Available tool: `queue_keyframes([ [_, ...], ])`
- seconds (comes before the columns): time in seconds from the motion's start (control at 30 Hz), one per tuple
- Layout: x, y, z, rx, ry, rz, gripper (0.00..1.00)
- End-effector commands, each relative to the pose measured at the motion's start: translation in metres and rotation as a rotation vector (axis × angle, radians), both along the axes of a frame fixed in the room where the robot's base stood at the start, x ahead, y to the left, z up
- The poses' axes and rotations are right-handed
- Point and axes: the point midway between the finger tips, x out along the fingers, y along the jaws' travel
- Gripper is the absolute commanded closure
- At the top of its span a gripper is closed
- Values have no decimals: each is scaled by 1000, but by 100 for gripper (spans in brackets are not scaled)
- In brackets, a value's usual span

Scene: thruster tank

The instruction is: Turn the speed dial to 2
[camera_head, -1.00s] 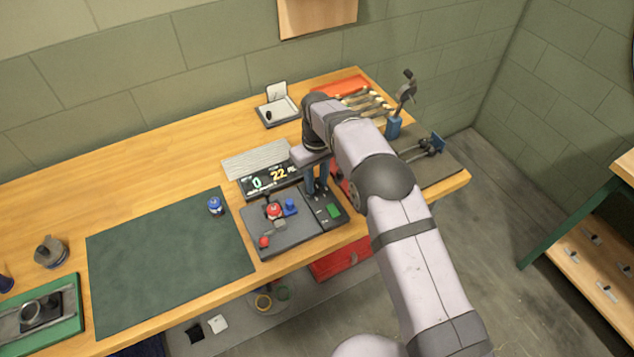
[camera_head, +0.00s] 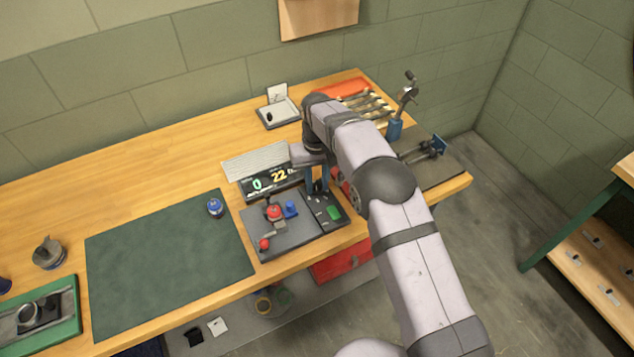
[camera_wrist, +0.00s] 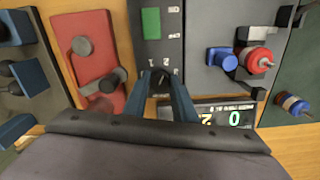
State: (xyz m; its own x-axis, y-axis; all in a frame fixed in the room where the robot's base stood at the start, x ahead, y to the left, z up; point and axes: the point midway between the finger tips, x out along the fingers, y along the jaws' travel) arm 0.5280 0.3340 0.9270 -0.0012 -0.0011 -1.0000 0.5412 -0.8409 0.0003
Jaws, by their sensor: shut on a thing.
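The speed dial (camera_wrist: 159,82) is a small dark knob on the dark panel strip (camera_head: 332,223). In the wrist view it sits between the tips of my blue fingers, below printed marks that include 1 and 2. My gripper (camera_wrist: 160,83) is shut on the dial and points down at the panel. In the head view my gripper (camera_head: 317,188) stands over the far end of the strip and hides the dial. The fingers cover part of the dial and its scale, so I cannot tell its exact setting. The display (camera_head: 270,182) beside it shows 0 and 22.
A green button (camera_head: 334,212) lies on the strip's near end. A red knob (camera_head: 274,211) and a blue knob (camera_head: 291,207) stand on the panel to the left. A red part (camera_wrist: 92,55) is close beside the strip. The green mat (camera_head: 165,265) is mostly clear.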

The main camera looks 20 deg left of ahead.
Motion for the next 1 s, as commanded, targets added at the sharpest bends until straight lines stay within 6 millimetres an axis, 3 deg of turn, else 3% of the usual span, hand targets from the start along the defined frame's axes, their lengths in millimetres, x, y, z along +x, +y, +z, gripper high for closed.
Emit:
queue_keyframes([
  [0.03,2,1,3,4,-6,0,98],
  [0.07,2,1,3,4,-6,0,68],
  [0.1,2,1,2,4,-6,1,59],
  [0.13,1,1,2,3,-5,1,57],
  [0.57,1,1,7,3,-4,1,57],
  [1.0,2,1,63,4,-7,1,57],
])
